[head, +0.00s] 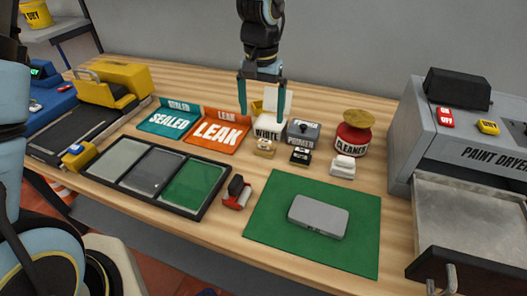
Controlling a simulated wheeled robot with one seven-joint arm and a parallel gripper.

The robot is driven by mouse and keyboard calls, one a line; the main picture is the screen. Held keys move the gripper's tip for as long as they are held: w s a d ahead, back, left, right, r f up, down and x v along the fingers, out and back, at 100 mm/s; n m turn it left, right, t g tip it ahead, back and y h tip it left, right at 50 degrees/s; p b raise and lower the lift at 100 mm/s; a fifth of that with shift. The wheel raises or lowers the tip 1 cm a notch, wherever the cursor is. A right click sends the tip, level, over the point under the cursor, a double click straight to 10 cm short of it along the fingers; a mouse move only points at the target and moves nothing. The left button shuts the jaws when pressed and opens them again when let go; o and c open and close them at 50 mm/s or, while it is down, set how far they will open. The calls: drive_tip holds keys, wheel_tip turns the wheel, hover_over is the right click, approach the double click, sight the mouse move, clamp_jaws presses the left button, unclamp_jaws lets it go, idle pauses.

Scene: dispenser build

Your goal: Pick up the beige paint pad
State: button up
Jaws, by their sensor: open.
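The beige paint pad (264,148) is a small block lying on the wooden table, just in front of the white-labelled paint container (267,127). My gripper (262,116) points down with its two teal fingers apart and nothing visible held between them. In the head view it appears above and behind the beige pad, overlapping the white paint container. I cannot tell its exact height or depth. A dark pad (300,156) and a white pad (342,167) lie to the right of the beige pad.
A primer can (303,133) and red cleaner jar (353,136) stand behind the pads. SEALED (168,121) and LEAK (217,131) trays lie left. A grey case (318,216) rests on a green mat (270,222). The paint dryer (465,130) has its drawer out at right.

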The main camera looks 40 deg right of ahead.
sight(265, 141)
drive_tip(key=shift+s+d+f, duration=0.2)
drive_tip(key=shift+s+f, duration=0.05)
drive_tip(key=shift+f, duration=0.2)
wheel_tip(265, 141, down, 5)
drive_tip(key=shift+r+p, duration=0.1)
drive_tip(key=shift+p, duration=0.45)
drive_tip(key=shift+d+f+p, duration=0.2)
drive_tip(key=shift+f+p, duration=0.7)
drive_tip(key=shift+f, duration=1.7)
drive_tip(key=shift+c, duration=0.4)
drive_tip(key=c, duration=1.2)
drive_tip(key=shift+c, duration=0.2)
wheel_tip(265, 141, up, 10)
drive_tip(key=shift+r+b, duration=0.1)
drive_tip(key=shift+b, duration=1)
